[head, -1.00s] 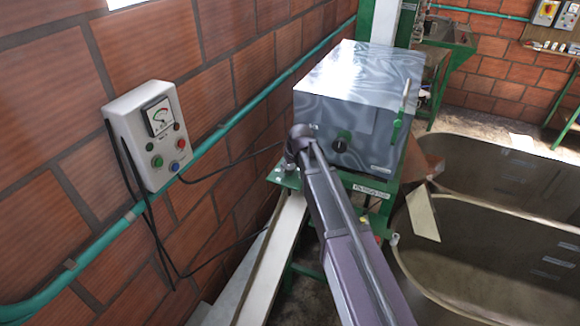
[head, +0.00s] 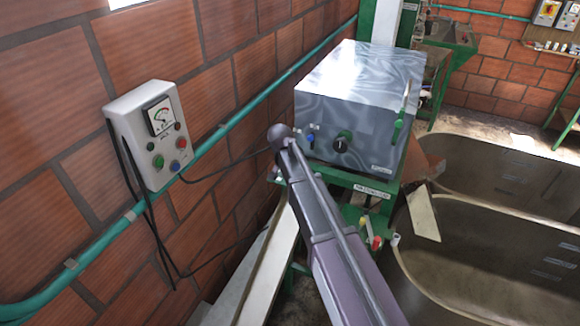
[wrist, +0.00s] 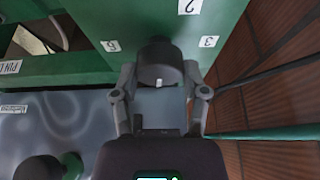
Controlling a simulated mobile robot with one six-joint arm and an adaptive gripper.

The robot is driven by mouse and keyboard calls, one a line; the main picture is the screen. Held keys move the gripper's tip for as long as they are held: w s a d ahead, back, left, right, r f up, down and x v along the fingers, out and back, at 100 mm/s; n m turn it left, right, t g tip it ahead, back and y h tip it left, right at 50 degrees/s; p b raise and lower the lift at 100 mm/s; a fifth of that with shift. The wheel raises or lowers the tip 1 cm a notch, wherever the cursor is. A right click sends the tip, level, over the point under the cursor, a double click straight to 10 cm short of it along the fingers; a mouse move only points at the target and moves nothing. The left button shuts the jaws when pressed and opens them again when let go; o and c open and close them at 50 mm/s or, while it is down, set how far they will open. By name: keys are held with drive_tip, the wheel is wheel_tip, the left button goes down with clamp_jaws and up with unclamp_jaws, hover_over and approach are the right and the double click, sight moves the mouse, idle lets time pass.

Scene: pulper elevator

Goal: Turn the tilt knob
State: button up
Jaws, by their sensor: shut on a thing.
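The dark round knob (wrist: 158,58) is on the green panel (wrist: 85,20) in the wrist view, with number labels such as 2, 3 and 6 around it. A small white mark shows on its near edge. My gripper (wrist: 159,76) is shut on this knob, one finger on each side. In the head view my arm hides the gripper and this knob.
A meter box (head: 150,135) hangs on the brick wall at left. Large tanks (head: 490,245) stand at right. Small coloured levers (head: 370,235) show beside my arm.

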drive_tip(key=m+g+h, duration=0.1)
drive_tip(key=m, duration=0.3)
drive_tip(key=shift+m, duration=0.3)
idle(0.3)
drive_tip(key=o, duration=1.2)
drive_tip(key=shift+c, duration=0.2)
drive_tip(key=shift+n, duration=0.4)
